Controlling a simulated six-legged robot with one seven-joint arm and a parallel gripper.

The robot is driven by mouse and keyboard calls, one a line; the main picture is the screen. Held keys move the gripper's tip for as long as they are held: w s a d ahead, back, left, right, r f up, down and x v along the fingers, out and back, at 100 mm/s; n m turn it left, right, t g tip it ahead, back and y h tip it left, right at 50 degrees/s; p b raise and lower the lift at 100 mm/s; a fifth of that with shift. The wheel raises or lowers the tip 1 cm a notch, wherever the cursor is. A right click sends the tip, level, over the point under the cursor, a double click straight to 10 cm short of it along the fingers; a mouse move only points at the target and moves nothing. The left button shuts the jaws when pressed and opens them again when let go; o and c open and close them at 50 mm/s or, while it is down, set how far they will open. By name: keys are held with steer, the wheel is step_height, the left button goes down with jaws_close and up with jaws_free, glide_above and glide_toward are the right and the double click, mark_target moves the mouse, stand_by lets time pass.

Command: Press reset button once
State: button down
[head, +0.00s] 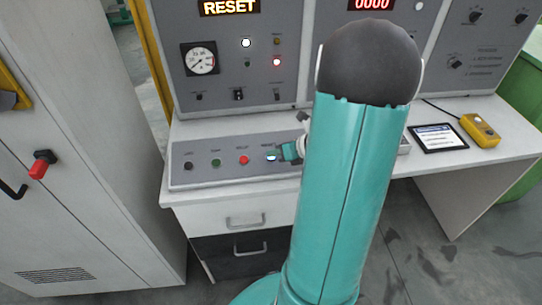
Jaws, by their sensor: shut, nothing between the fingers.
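The button panel (225,177) lies along the desk front with a row of round buttons: a dark one, a green one (216,163), a red one (244,160) and a blue-white one (270,157) at the right. My gripper (280,155) is shut and empty, with its tip at or just beside the blue-white button. I cannot tell whether it touches. The label above that button is too small to read clearly. A display (229,7) on the upright console reads RESET. My arm hides the panel's right part.
The upright console has a gauge (200,59), a white lamp and a lit red lamp (276,62). A tablet (438,138) and a yellow control box (480,130) lie on the desk at right. A grey cabinet (80,150) with a red-handled switch stands at left.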

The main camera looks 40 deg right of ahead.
mark_target(276, 167)
steer(key=shift+f, duration=0.35)
stand_by(0.5)
stand_by(0.3)
steer(key=shift+s+r, duration=0.15)
steer(key=shift+r, duration=0.6)
steer(key=shift+r, duration=0.1)
steer(key=r, duration=0.3)
steer(key=s+a+r, duration=0.1)
steer(key=shift+r, duration=0.3)
stand_by(0.5)
